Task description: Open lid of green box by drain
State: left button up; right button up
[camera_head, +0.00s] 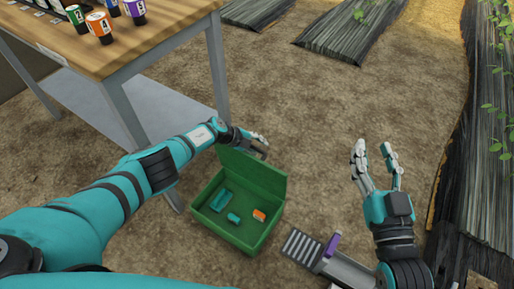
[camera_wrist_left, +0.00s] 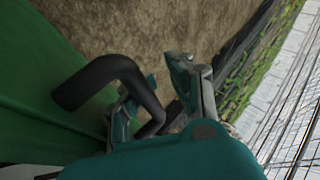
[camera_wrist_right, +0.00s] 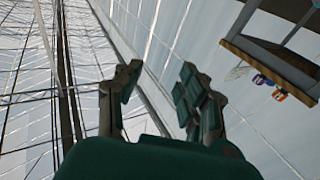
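The green box (camera_head: 204,212) stands on the soil with its green lid (camera_head: 255,178) raised steeply at the back. My left gripper (camera_head: 261,147) is at the lid's upper left edge. In the left wrist view a black loop handle (camera_wrist_left: 119,66) stands out from the green lid (camera_wrist_left: 40,100). The left gripper's fingers (camera_wrist_left: 168,72) are spread, one seen through the loop and one outside it; contact is unclear. The drain, a slotted grate (camera_head: 300,247), lies right of the box. My right gripper (camera_head: 373,148) is open and empty, fingers pointing up.
Two teal pieces (camera_head: 220,200) and an orange one (camera_head: 259,215) lie in the box. A purple part (camera_head: 332,244) sits by the grate. A wooden table (camera_head: 140,45) with bottles (camera_head: 98,25) stands upper left. Soil is clear beyond the box.

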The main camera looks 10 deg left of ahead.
pick_arm(q)
jog(key=shift+o, duration=0.6)
jog(key=shift+w+d+r, duration=0.15)
jog(key=shift+r, duration=0.15)
